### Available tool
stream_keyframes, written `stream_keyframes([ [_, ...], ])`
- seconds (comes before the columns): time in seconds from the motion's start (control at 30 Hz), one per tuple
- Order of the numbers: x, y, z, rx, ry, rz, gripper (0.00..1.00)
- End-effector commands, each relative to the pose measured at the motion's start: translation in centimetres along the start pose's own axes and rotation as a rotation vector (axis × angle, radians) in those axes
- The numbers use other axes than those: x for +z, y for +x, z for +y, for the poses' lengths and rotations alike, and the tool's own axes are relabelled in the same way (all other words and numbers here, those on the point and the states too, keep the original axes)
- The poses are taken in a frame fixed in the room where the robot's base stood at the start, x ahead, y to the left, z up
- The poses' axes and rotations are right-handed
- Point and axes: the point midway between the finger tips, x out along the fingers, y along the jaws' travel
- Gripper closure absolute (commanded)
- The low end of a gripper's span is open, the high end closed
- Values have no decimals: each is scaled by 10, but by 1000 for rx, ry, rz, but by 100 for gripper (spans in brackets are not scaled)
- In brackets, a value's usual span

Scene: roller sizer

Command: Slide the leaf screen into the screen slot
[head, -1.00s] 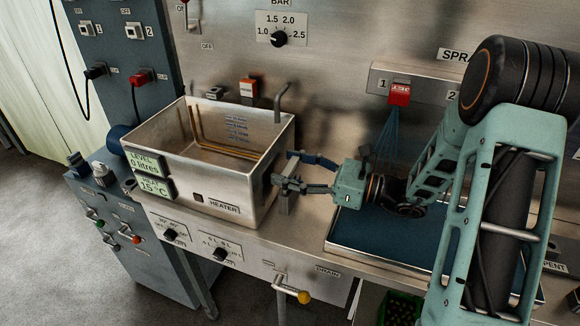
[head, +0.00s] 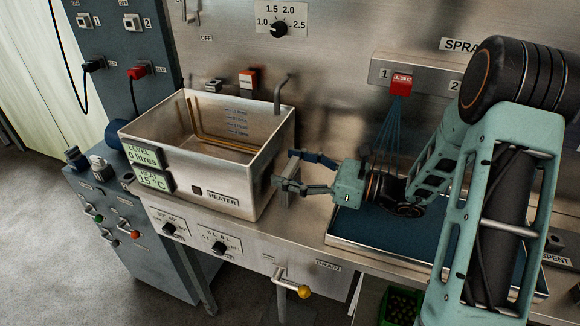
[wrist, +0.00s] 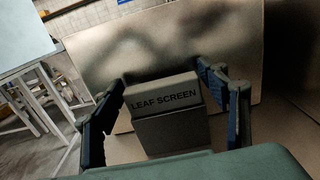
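The leaf screen (wrist: 165,102) is a grey metal piece with a block-like top labelled LEAF SCREEN. In the wrist view it stands between my fingers. In the head view it shows as a narrow upright grey piece (head: 291,188) by the right end of the heater tank. My gripper (head: 283,168) reaches left to it, with one finger behind and one in front; it also shows in the wrist view (wrist: 162,75). The fingers are spread wide, close beside the block, with a small gap seeming to show at the right. Firm contact cannot be seen. I cannot make out the screen slot.
The open metal heater tank (head: 270,160) stands just left of my gripper, its display reading 0 litres. A blue-floored tray (head: 385,240) lies under my arm. A red spray head (head: 400,86) is above it. A yellow-tipped drain handle (head: 304,292) sticks out below the bench front.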

Motion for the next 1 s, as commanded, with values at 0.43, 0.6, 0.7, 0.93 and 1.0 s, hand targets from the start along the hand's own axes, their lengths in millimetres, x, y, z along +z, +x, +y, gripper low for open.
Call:
stream_keyframes([
  [0.43,0,-5,-1,-2,0,1,20],
  [0.6,0,-30,-2,-6,0,1,20],
  [0.7,0,-52,-2,-6,0,1,20],
  [0.93,0,-98,-1,-4,-1,1,20],
  [1.0,0,-107,-1,-3,-1,0,20],
])
